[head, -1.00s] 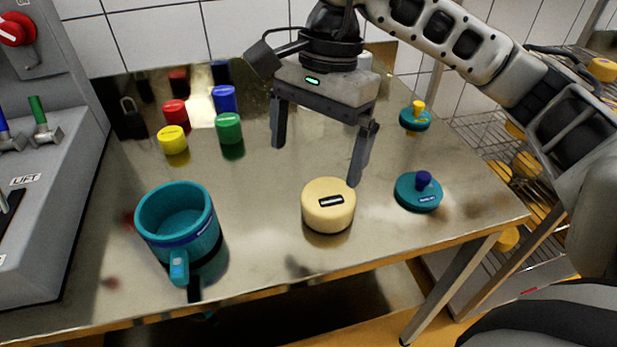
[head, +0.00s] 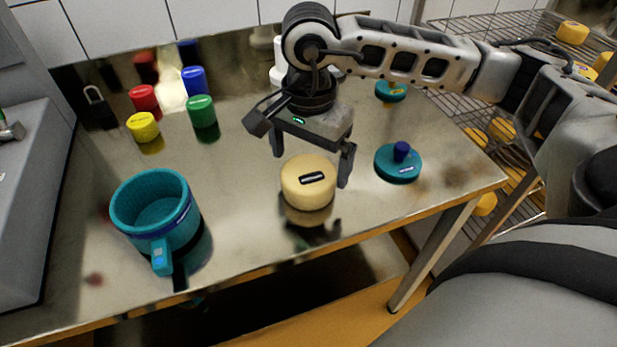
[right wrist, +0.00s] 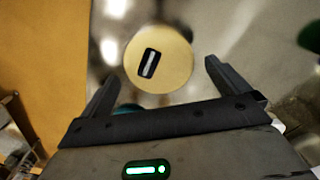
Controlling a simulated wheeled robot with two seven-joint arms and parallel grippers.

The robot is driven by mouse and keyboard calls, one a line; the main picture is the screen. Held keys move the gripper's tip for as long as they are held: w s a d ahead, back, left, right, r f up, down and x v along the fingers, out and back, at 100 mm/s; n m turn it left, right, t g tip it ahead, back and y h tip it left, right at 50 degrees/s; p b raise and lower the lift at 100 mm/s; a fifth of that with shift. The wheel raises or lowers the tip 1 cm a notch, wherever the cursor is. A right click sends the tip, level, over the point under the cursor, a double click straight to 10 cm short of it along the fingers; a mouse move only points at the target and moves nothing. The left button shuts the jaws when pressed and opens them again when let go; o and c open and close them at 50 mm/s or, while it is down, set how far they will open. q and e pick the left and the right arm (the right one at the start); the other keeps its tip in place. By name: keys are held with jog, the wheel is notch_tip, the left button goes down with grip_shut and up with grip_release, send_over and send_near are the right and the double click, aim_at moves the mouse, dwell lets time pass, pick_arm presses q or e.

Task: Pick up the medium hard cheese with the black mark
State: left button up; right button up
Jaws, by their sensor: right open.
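The pale yellow round cheese (head: 308,192) with a black mark on top stands on the steel table. It also shows in the right wrist view (right wrist: 172,68), just beyond the fingertips and between their lines. My right gripper (head: 312,170) is open and empty, just behind and above the cheese; its fingers stand apart to either side. In the right wrist view my right gripper (right wrist: 158,75) shows both fingers spread, with nothing between them. Whether a finger touches the cheese I cannot tell. My left gripper is not in view.
A teal mould (head: 165,224) with a handle stands left of the cheese. A teal lid with a blue knob (head: 398,164) lies to the right, another teal lid (head: 391,93) behind. Red, yellow, blue and green (head: 202,112) cylinders and a padlock (head: 99,107) stand at the back left.

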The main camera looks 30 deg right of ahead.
aim_at(309, 171)
jog(key=shift+f, duration=1.9)
jog(key=c, duration=0.9)
jog(key=shift+r, duration=0.1)
jog(key=shift+r, duration=0.5)
jog(key=r, duration=0.2)
jog(key=shift+s+a+r, duration=0.15)
jog(key=shift+s+r, duration=0.05)
jog(key=shift+r, duration=0.1)
jog(key=s+a+r+b, duration=0.1)
jog(key=s+a+r, duration=0.5)
jog(key=s+r, duration=0.3)
jog(key=s, duration=0.3)
jog(key=shift+r, duration=0.15)
